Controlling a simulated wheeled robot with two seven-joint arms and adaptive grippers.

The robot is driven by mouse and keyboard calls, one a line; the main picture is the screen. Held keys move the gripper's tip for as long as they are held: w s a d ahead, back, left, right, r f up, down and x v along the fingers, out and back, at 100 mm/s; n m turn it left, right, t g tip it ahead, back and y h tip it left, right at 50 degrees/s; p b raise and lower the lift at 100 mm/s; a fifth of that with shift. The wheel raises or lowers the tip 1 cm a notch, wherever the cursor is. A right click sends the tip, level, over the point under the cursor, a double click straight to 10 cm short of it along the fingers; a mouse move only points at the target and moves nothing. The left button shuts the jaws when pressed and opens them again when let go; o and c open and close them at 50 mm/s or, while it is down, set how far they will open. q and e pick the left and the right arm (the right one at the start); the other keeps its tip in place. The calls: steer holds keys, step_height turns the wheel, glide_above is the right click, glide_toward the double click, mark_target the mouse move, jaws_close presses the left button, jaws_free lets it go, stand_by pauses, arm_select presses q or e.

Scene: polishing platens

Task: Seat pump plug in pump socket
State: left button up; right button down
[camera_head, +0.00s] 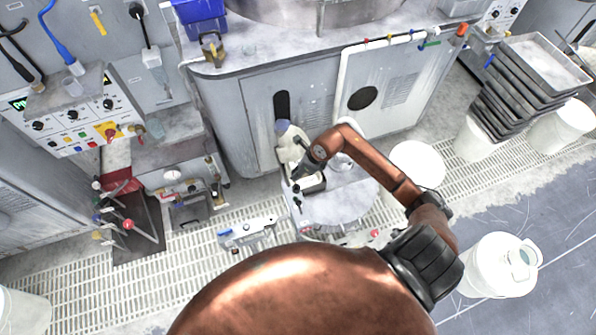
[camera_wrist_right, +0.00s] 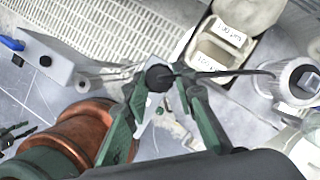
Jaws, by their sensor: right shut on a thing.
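In the right wrist view, my right gripper (camera_wrist_right: 160,84) is shut on a black round plug (camera_wrist_right: 158,77). In the head view, my right gripper (camera_head: 299,183) is over a round grey stand, and the plug is too small to make out. A grey box (camera_wrist_right: 46,66) with a black square mark and a black round part lies left of the gripper. I cannot tell whether it has the pump socket. My left gripper is not in view.
The round stand (camera_head: 345,207) bears a dark tray and a pale bottle (camera_head: 290,136). Stacked trays (camera_head: 530,75) and white buckets (camera_head: 497,266) are at right. A control panel (camera_head: 75,118) and hanging cords are at left.

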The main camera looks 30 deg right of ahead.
arm_select(q)
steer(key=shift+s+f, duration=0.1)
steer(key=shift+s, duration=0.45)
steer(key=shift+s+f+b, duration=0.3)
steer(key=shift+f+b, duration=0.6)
steer(key=shift+b, duration=0.05)
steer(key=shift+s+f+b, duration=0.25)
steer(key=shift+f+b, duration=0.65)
steer(key=shift+b, duration=0.05)
arm_select(e)
steer(key=shift+f, duration=2.85)
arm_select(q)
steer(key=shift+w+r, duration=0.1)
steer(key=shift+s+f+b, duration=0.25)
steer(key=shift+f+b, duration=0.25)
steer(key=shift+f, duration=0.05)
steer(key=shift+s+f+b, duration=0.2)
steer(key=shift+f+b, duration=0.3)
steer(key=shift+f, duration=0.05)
arm_select(e)
steer(key=shift+f, duration=1.75)
steer(key=c, duration=1.5)
jaws_free()
